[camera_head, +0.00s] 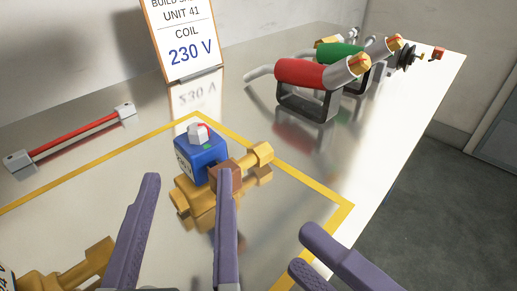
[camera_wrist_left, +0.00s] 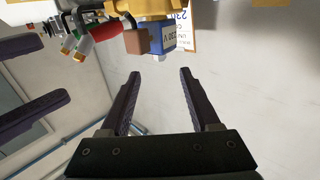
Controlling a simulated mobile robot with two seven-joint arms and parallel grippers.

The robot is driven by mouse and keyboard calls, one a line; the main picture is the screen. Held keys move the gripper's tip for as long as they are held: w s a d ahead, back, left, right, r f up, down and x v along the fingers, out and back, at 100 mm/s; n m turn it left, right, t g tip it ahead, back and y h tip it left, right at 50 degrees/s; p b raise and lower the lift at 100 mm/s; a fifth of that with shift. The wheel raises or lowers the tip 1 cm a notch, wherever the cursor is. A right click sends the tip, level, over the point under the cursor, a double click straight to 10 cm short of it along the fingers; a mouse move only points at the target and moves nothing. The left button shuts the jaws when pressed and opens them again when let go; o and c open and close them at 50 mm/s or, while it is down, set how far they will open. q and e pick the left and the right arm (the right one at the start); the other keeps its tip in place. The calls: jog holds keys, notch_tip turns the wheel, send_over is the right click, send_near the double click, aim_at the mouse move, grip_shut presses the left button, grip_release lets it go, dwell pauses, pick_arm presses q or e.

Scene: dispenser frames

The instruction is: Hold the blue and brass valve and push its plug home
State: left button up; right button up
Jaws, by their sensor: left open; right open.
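The blue and brass valve (camera_head: 202,157) stands on the metal bench inside a yellow outline. Its blue coil carries a pale label and a grey nut with a red mark on top. A brown block (camera_head: 214,173), which looks like the plug, sits at the coil's side, partly hidden by a finger; its seating cannot be told. The valve also shows in the left wrist view (camera_wrist_left: 160,36), beyond the fingertips. My left gripper (camera_head: 188,178) is open and empty, its fingers in front of the valve. My right gripper (camera_head: 300,249) is open and empty, to the right.
A second brass piece (camera_head: 72,272) lies at the lower left, cut by the frame. A red rod with grey ends (camera_head: 75,136) lies at the left. A card reading 230 V (camera_head: 185,40) stands behind. Red (camera_head: 305,75) and green (camera_head: 340,54) tools rest at the back right.

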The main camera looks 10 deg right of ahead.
aim_at(195, 136)
pick_arm(q)
jog(key=w, duration=0.6)
jog(key=w+d, duration=0.1)
jog(key=w, duration=0.2)
jog(key=shift+w, duration=0.3)
grip_shut()
dwell(1.8)
pick_arm(e)
jog(key=shift+c, duration=0.5)
jog(key=shift+n, duration=0.6)
jog(key=v, duration=0.4)
jog(key=shift+s+d, duration=0.1)
jog(key=shift+s, duration=0.15)
jog(key=c, duration=0.4)
jog(key=shift+s+d+r, duration=0.1)
jog(key=shift+s+d, duration=0.1)
jog(key=shift+s, duration=0.05)
jog(key=shift+c, duration=0.9)
grip_shut()
